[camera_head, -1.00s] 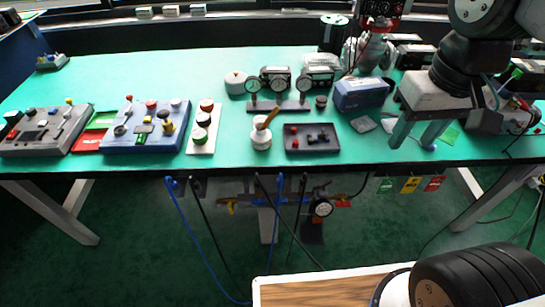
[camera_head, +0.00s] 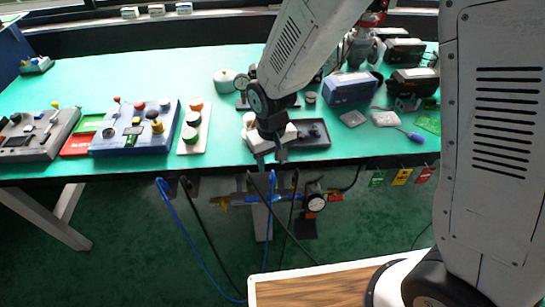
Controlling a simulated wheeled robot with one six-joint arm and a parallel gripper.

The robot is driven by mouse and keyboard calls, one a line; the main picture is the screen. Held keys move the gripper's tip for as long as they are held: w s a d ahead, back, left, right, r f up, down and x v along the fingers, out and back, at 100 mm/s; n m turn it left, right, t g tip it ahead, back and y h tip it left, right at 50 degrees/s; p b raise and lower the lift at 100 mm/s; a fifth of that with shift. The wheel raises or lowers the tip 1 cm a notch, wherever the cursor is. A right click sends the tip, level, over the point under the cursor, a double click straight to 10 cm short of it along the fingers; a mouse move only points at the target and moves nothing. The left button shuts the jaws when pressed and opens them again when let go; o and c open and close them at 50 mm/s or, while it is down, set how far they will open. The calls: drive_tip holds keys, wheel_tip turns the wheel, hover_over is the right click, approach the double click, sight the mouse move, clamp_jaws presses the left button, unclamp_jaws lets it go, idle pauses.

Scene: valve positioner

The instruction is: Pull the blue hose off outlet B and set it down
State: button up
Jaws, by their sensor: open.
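The blue hose (camera_head: 191,238) hangs in front of the table. Its left end is at a blue fitting (camera_head: 162,185) at the table's front edge. It runs down toward the floor, and a blue length (camera_head: 267,225) rises again near the manifold (camera_head: 240,200) under the table. I cannot read which outlet is B. My gripper (camera_head: 271,161) points down over the table's front edge, above the manifold. Its two fingers are apart with nothing visible between them. It looks clear of the hose, and the exact gap cannot be told.
Several black hoses (camera_head: 208,233) hang beside the blue one. A round gauge (camera_head: 316,202) sits at the manifold's right. Control boxes (camera_head: 133,140) stand on the green table (camera_head: 222,133) at left. A dark tray (camera_head: 312,136) lies just behind my gripper. Bare green table shows left of my arm.

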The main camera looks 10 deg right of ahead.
sight(272, 175)
wheel_tip(272, 175, down, 7)
drive_tip(key=shift+f, duration=0.15)
idle(0.4)
clamp_jaws()
